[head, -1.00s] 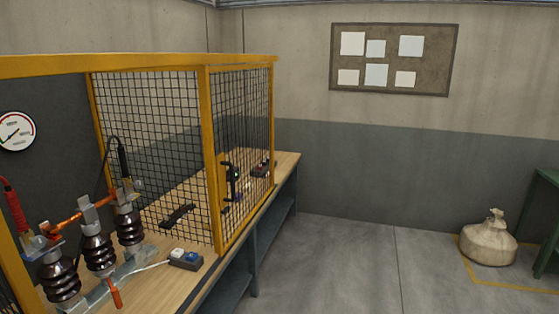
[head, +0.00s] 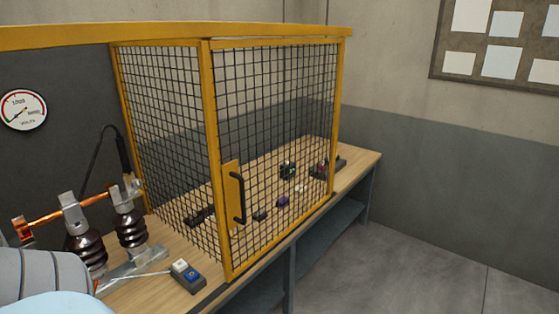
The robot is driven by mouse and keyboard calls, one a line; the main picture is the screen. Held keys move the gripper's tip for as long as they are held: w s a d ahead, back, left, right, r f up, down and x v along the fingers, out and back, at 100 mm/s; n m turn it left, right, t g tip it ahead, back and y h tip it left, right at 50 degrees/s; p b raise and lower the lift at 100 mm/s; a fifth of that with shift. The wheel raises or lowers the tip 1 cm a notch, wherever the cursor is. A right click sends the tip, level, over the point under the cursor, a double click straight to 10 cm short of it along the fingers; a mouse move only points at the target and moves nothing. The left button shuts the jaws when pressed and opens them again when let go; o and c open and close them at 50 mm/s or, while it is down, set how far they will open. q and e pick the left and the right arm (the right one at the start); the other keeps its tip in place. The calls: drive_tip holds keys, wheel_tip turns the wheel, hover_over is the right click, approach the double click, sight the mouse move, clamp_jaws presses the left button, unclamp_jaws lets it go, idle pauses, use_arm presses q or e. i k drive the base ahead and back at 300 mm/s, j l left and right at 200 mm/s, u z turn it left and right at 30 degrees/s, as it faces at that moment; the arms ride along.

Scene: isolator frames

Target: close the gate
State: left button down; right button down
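A yellow-framed mesh panel, the gate (head: 283,130), covers the right part of the cage front. A black pull handle (head: 238,198) sits on a yellow plate near its left edge. I cannot tell how the gate is hung. A grey and pale blue part of my own arm shows at the lower left, in front of the insulators. Neither gripper shows in the head view.
A wooden bench (head: 362,160) carries the cage. A small switch box (head: 187,276) with white and blue buttons lies near its front edge. A gauge (head: 22,110) is on the dark back panel. The floor (head: 430,255) at the right is clear.

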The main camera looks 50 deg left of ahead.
sight(233, 183)
drive_tip(key=i+u, duration=0.1)
drive_tip(key=i, duration=0.4)
drive_tip(key=i+l+u, duration=0.15)
drive_tip(key=i, duration=0.4)
drive_tip(key=i+l+u, duration=0.1)
drive_tip(key=i, duration=0.4)
drive_tip(key=i+l+u, duration=0.15)
drive_tip(key=i+u, duration=0.2)
drive_tip(key=i+l+u, duration=0.2)
drive_tip(key=u, duration=0.2)
drive_tip(key=i+l+u, duration=0.35)
drive_tip(key=k+j, duration=0.05)
